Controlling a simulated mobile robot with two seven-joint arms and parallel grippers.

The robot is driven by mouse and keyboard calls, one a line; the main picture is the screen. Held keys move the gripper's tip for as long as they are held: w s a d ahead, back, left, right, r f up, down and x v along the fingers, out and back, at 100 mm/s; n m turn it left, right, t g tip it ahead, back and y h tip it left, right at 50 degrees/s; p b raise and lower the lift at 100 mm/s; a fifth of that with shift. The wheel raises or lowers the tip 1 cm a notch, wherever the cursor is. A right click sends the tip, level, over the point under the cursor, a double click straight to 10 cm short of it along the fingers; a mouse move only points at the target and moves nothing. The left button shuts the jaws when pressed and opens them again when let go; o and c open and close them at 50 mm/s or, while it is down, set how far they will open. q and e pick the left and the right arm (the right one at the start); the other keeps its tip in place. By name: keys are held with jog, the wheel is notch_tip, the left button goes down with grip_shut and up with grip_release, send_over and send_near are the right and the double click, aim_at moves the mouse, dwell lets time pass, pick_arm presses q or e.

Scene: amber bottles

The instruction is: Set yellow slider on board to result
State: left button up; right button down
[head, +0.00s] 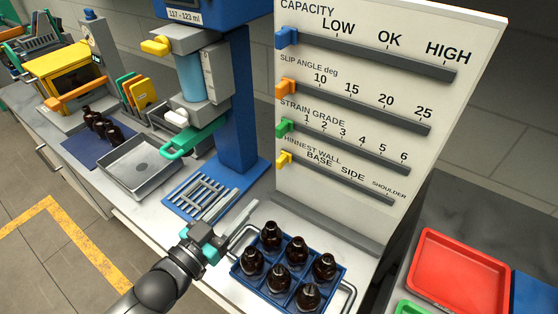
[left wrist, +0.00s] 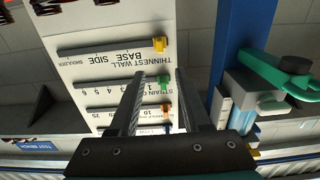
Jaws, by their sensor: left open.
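The white board (head: 450,90) carries several labelled slider tracks. The yellow slider (head: 283,158) sits at the left end of the lowest track, under the THINNEST WALL label, left of BASE. The left wrist view shows the board upside down, with the yellow slider (left wrist: 160,44) just beyond the fingertips and not touched. My left gripper (head: 238,207) is open and empty, in front of and below the board's left edge. Its two fingers (left wrist: 160,74) point toward the board. The right gripper is not in view.
A blue crate of amber bottles (head: 290,270) stands close right of my left gripper. A blue press column (head: 236,105) with a green handle (head: 190,140) is left of the board. The orange (head: 287,88), green (head: 284,128) and blue (head: 287,37) sliders sit above the yellow one.

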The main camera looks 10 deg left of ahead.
aim_at(278, 164)
pick_arm(q)
jog(key=x, duration=1.3)
jog(key=shift+w+d, duration=0.15)
jog(key=shift+w, duration=0.15)
grip_shut()
dwell(1.0)
